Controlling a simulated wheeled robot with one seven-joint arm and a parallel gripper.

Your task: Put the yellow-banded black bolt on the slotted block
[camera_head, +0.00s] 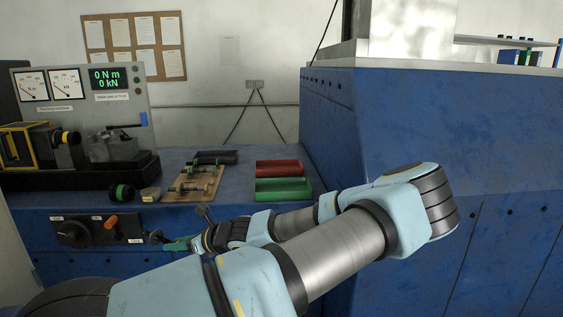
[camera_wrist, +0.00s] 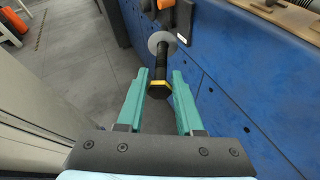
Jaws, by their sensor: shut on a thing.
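The yellow-banded black bolt (camera_wrist: 161,65) is held between the teal fingers of my gripper (camera_wrist: 159,77) in the wrist view. Its hex head with the yellow band points toward the wrist, and a pale disc shows at its far end. In the head view my gripper (camera_head: 178,244) is low in front of the bench's front panel, with the bolt's dark end (camera_head: 155,237) at its tip. A tan board (camera_head: 180,198) on the bench carries several bolts across dark supports. Which part is the slotted block is too small to tell.
A red bin (camera_head: 279,168) and a green bin (camera_head: 283,188) stand right of the board. A black-and-green roll (camera_head: 121,193) and a small yellowish item (camera_head: 150,194) lie left. The gauge machine (camera_head: 80,130) is at left, and a tall blue cabinet (camera_head: 430,130) at right.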

